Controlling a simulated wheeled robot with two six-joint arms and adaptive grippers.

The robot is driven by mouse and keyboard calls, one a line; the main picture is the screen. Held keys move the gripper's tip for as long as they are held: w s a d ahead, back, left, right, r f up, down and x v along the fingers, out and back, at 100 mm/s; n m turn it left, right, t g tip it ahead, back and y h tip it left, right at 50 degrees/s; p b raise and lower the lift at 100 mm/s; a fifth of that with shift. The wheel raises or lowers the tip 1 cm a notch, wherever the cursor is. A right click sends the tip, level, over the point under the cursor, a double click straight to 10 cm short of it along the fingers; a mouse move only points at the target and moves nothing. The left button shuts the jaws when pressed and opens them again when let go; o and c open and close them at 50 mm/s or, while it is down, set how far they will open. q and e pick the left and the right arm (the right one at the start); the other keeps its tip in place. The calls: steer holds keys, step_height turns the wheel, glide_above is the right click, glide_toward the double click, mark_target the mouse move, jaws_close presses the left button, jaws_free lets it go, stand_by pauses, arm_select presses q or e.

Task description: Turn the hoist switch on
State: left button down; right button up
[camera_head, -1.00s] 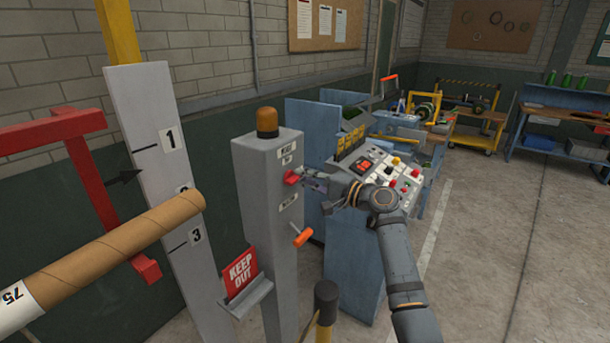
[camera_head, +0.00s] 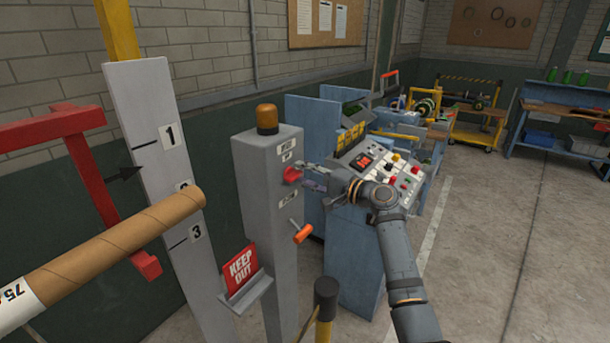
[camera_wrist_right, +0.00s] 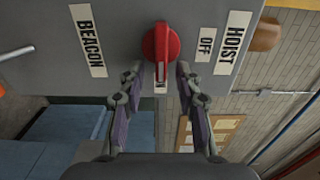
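The hoist switch, a red rotary knob (camera_head: 293,174), sits on the front of a grey post (camera_head: 268,200). In the right wrist view the knob (camera_wrist_right: 161,42) lies lengthwise up and down the picture, a pale mark at its lower end, across the line of the OFF (camera_wrist_right: 206,44) and HOIST (camera_wrist_right: 232,43) labels to its right. My right gripper (camera_head: 309,175) is open at the knob. In the wrist view its fingertips (camera_wrist_right: 159,76) are either side of the knob's lower end; I cannot tell whether they touch it. My left gripper is not in view.
An amber lamp (camera_head: 267,120) tops the post. An orange-handled lever (camera_head: 302,233) and a KEEP OUT sign (camera_head: 240,269) are below the knob. A control console (camera_head: 385,170) stands behind my right arm. A cardboard tube (camera_head: 120,246) crosses the left side.

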steer(key=v, duration=1.2)
